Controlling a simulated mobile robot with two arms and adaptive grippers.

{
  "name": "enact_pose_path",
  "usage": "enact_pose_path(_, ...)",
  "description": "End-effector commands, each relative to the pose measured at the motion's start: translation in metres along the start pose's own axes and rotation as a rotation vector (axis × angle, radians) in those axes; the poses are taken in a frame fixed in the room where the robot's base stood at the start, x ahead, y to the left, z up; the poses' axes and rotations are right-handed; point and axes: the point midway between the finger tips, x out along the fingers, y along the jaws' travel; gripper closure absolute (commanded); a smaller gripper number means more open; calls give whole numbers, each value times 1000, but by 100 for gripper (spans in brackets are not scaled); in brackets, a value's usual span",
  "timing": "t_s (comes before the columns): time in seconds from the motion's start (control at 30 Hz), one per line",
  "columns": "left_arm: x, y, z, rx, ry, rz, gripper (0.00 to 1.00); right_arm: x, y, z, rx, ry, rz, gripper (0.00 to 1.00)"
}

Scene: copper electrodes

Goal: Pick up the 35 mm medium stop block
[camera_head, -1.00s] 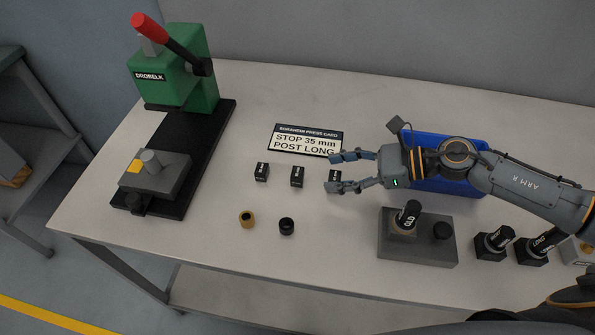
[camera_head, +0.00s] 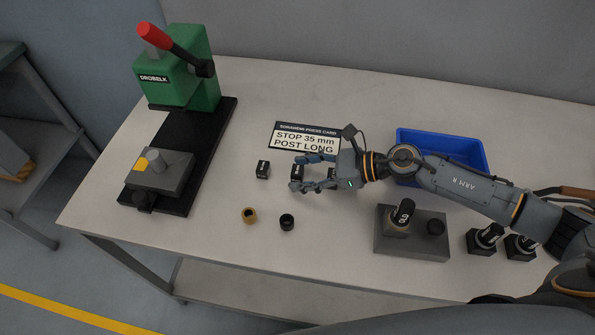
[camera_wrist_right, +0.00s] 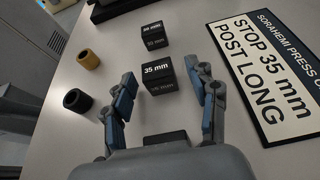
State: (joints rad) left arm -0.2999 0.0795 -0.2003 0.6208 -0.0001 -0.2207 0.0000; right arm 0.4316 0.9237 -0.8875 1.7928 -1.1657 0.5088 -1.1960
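The black stop block marked 35 mm (camera_wrist_right: 158,77) shows in the right wrist view, just ahead of and between the fingertips. In the head view it is the middle block (camera_head: 297,172) of a row of three, upright on the table. My right gripper (camera_head: 296,173) is open, its fingers pointing left on either side of this block. In the wrist view, the open gripper (camera_wrist_right: 163,88) shows gaps to the block on both sides, and nothing is held. My left gripper is not in view.
Another black block (camera_head: 263,169) stands left; a third (camera_head: 332,173) is partly hidden by my gripper. A sign (camera_head: 305,137) reads STOP 35 mm POST LONG. A brass ring (camera_head: 249,215) and black ring (camera_head: 287,222) lie in front. A green press (camera_head: 184,80) stands left, a blue bin (camera_head: 440,142) right.

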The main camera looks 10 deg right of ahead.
Motion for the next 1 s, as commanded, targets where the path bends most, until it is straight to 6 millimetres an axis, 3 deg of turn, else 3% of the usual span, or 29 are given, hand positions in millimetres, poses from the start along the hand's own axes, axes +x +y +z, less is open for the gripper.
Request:
enact_pose_path(0.03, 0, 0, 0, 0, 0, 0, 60, 0, 0, 0, 0, 0, 0, 52)
enact_pose_path(0.27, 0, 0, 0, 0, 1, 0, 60, 0, 0, 0, 0, 0, 0, 99)
enact_pose_path(0.67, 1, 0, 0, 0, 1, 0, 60, -2, 0, 5, -2, -2, 0, 100)
enact_pose_path(0.9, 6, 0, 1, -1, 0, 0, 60, -14, 0, 32, -7, -3, -1, 100)
enact_pose_path(1.0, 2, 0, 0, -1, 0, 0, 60, -24, 16, 46, -6, 0, 3, 100)
